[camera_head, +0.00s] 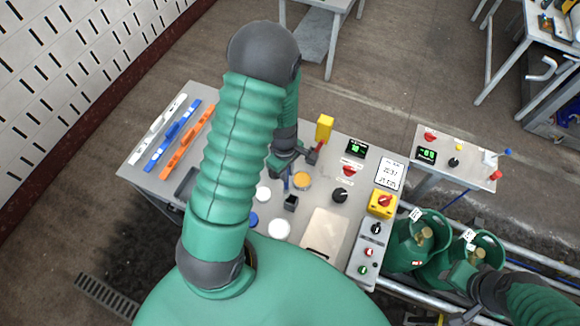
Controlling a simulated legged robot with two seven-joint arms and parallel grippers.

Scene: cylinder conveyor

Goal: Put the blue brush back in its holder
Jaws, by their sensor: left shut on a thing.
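My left gripper (295,160) is over the middle of the grey table. It is shut on a thin blue piece, which looks like the blue brush (286,182) and points down below the fingers. Most of the brush is hidden by the gripper. A small black block with a dark top, possibly the holder (291,203), stands just below the blue piece in the picture. I cannot tell whether they touch. My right gripper (462,292) is at the lower right, near the green cylinders, and its jaws are unclear.
Grey table (140,164) holds white, blue and orange bars at left. A yellow box (324,127) with a red piece stands behind the gripper. An orange-topped dish (302,181), white discs, knobs and a board (324,232) are close by. Green gas cylinders (415,245) stand at right.

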